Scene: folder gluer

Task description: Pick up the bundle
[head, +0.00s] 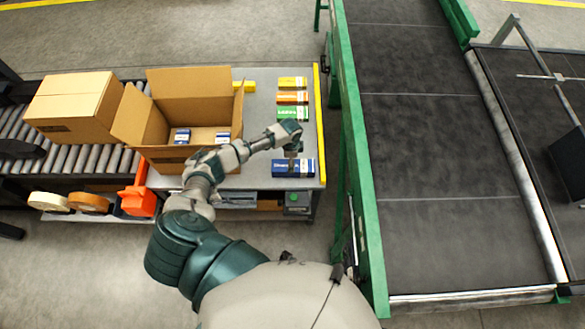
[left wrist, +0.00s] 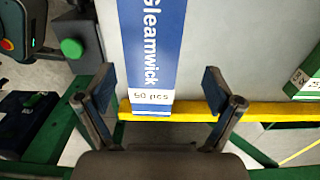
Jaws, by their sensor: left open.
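A blue bundle (head: 300,169) with white lettering lies flat on the grey table near its front right corner. In the left wrist view the blue bundle (left wrist: 152,45) reads "Gleamwick" and "50 pcs", and its near end lies between the lines of my two fingers, closer to the left one. My left gripper (head: 291,153) is open and points down at the bundle, with a finger on each side. I cannot tell whether the fingers touch it. Further back lie a green bundle (head: 292,113), an orange one (head: 293,99) and a yellow one (head: 292,83). My right gripper is out of view.
An open carton (head: 190,82) holding blue-and-white bundles stands left on the table (head: 258,90). A closed carton (head: 70,105) sits on rollers. A yellow strip (head: 319,120) edges the table's right side. A green-framed belt (head: 420,150) runs beyond a gap at right.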

